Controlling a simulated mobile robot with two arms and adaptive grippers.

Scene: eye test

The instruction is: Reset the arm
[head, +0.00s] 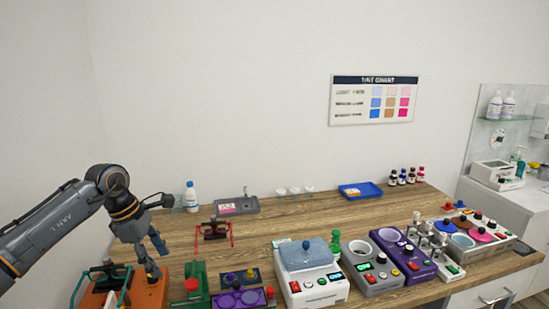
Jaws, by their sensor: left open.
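My left arm (58,220) comes in from the left edge and bends down at the wrist. My left gripper (157,262) points downward and is open. It hangs over the left end of the wooden table, by an orange device (150,294) with a dark frame on it. I see nothing held between its fingers. Whether a fingertip touches the orange device I cannot tell. My right gripper is not in view.
A bottle (191,197), grey tray (238,206) and blue tray (361,190) stand behind. The wooden table (285,221) has bare room mid-table.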

